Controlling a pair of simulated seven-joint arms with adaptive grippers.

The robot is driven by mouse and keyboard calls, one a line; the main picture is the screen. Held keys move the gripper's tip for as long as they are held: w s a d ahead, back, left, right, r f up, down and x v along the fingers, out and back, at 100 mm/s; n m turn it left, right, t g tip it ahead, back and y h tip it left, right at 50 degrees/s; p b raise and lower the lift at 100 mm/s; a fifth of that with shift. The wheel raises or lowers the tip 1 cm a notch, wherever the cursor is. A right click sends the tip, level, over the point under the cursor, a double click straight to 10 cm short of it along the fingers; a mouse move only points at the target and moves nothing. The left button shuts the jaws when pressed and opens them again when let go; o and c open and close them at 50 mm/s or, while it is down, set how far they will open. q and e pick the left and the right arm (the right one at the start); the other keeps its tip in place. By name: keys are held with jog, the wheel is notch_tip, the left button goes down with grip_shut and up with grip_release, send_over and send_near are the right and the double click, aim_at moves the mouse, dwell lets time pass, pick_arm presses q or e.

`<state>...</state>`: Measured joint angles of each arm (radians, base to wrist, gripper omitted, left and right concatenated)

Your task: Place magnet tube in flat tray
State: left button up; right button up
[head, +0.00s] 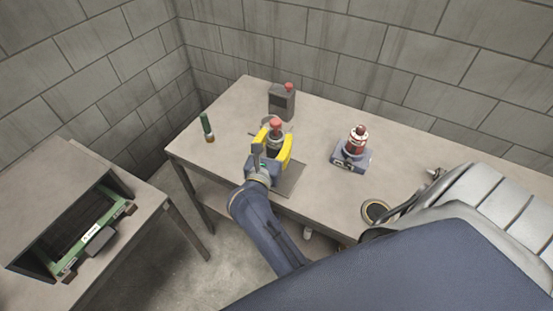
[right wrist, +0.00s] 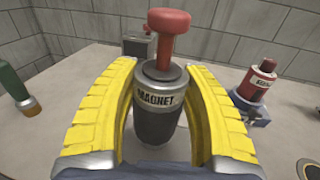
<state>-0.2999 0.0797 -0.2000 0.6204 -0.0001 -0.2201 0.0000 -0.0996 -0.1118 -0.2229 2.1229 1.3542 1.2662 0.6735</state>
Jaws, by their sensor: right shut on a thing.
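The magnet tube (right wrist: 159,100) is a dark grey cylinder with a "MAGNET" label and a red knob on top. It stands upright between the yellow fingers of my right gripper (right wrist: 158,120), which is shut on it. In the head view, the tube's red top (head: 276,124) shows between the fingers of the right gripper (head: 272,147), over the middle of the table. A thin flat grey plate (head: 289,180), possibly the flat tray, lies partly hidden under the gripper and arm. Whether the tube's base touches anything is hidden. My left gripper is not in view.
A red bottle (head: 357,140) sits on a blue-grey base (head: 350,158) to the right. A box with a green-framed front (head: 95,233) is on another table.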

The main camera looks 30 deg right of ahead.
aim_at(276, 153)
jog(key=shift+f, duration=3.1)
jog(key=shift+f, duration=0.1)
jog(key=o, duration=1.4)
jog(key=shift+a, duration=0.1)
jog(key=shift+v, duration=3.7)
